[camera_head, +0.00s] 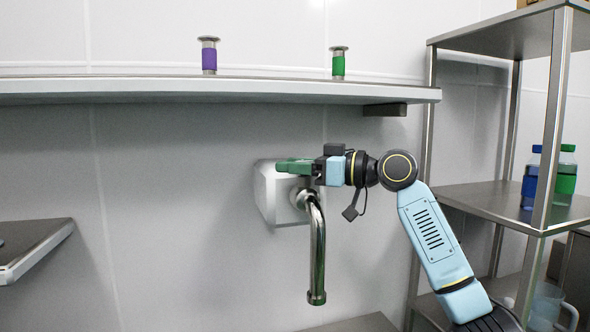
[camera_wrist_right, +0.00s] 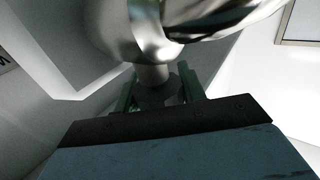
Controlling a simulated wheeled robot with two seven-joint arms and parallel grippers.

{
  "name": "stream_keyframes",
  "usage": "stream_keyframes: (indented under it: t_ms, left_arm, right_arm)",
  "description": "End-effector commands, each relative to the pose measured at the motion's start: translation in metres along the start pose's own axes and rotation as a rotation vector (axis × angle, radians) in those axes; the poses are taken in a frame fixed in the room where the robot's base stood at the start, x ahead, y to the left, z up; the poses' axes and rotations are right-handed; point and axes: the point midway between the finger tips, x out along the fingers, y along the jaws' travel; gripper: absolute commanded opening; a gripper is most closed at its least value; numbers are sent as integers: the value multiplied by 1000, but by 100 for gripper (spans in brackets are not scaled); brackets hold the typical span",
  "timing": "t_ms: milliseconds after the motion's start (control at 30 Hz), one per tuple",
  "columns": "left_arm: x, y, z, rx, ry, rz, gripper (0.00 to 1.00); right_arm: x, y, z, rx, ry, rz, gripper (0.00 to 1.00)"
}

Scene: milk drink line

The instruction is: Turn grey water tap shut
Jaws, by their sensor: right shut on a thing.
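The grey water tap (camera_head: 318,250) is a shiny metal pipe that comes out of a pale wall box and bends straight down. My right gripper (camera_head: 292,166) reaches in from the right, at the top of the tap in front of the box. Its green fingers are shut on the tap's handle, which the fingers mostly hide in the head view. In the right wrist view, the fingers (camera_wrist_right: 158,88) stand on both sides of a grey metal stem, and the tap's shiny body (camera_wrist_right: 150,35) fills the top. My left gripper is not in view.
The pale wall box (camera_head: 270,195) holds the tap. A shelf (camera_head: 200,90) above carries a purple (camera_head: 209,57) and a green (camera_head: 338,65) cylinder. A metal rack (camera_head: 480,200) with blue and green bottles stands at right. A metal ledge (camera_head: 35,245) juts in at left.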

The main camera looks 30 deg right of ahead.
Motion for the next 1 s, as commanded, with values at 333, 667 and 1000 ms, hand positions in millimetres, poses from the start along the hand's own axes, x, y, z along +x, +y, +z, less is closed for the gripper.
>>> stream_keyframes:
  t_ms: [333, 667, 1000]
  left_arm:
    - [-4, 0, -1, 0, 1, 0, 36]
    - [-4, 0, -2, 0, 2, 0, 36]
    - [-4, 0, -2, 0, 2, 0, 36]
  right_arm:
    - [0, 2, 0, -2, -2, 126, 18]
    - [0, 3, 0, 0, -2, 142, 18]
    - [0, 3, 0, 0, -2, 141, 62]
